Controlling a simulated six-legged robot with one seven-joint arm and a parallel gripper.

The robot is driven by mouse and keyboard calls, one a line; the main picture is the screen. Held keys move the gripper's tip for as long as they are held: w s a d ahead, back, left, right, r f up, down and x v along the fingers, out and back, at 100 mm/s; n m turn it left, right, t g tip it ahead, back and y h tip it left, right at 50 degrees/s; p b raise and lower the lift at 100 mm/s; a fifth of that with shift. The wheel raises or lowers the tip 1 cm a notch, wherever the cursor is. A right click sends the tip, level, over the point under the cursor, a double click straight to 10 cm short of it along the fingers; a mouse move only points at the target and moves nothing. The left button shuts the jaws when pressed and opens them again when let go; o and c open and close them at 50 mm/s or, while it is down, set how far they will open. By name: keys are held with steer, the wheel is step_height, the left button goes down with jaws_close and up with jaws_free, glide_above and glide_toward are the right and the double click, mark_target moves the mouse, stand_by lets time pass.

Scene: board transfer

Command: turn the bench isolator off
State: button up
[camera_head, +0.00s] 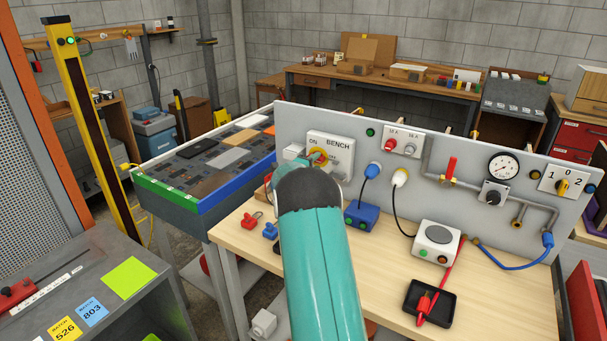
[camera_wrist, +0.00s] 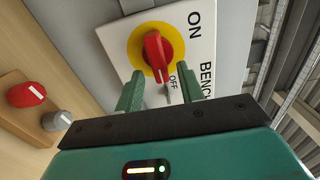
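The bench isolator is a red rotary handle (camera_wrist: 152,52) on a yellow disc, on a white plate (camera_wrist: 205,62) marked ON, OFF and BENCH. The handle's white-marked end points down in the wrist view, towards the OFF mark. In the head view the plate (camera_head: 342,150) is on the grey panel, with the handle partly hidden by my arm. My gripper (camera_wrist: 159,71) is open and faces the plate. Its two green fingers are apart, one on each side of the handle's lower end. I see no clear contact with the handle.
A red padlock (camera_head: 251,220) and a blue clip (camera_head: 270,231) lie on the wooden bench below. A blue box (camera_head: 362,216) and a black tray (camera_head: 430,302) stand further right. A wooden block (camera_wrist: 40,110) with knobs shows at left in the wrist view.

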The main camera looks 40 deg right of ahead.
steer(key=v, duration=1.2)
steer(key=shift+a+r, duration=0.1)
steer(key=shift+a, duration=0.05)
steer(key=w+a+r+n+t+y, duration=0.2)
steer(key=a+r+n+t+y, duration=0.15)
steer(key=a, duration=0.25)
steer(key=w+a+r+n+t+y, duration=0.2)
steer(key=a+r+n+t, duration=0.1)
steer(key=a+r+n, duration=0.15)
steer(key=s+a+r+n+t+y, duration=0.1)
steer(key=s+a+r+n+y, duration=0.15)
steer(key=a+n+y, duration=0.4)
steer(key=s+a+r+n+t+y, duration=0.1)
steer(key=s+a+r+n, duration=0.2)
steer(key=a, duration=0.7)
steer(key=s+a+f+n+g+y, duration=0.1)
steer(key=s+a+n+g+y, duration=0.3)
steer(key=s+a+n, duration=0.65)
steer(key=s+a+f+n+g, duration=0.1)
steer(key=s+f+n+g, duration=0.1)
steer(key=s, duration=0.7)
steer(key=s+a+f+n+g, duration=0.2)
steer(key=s+f+n, duration=0.1)
steer(key=s, duration=0.6)
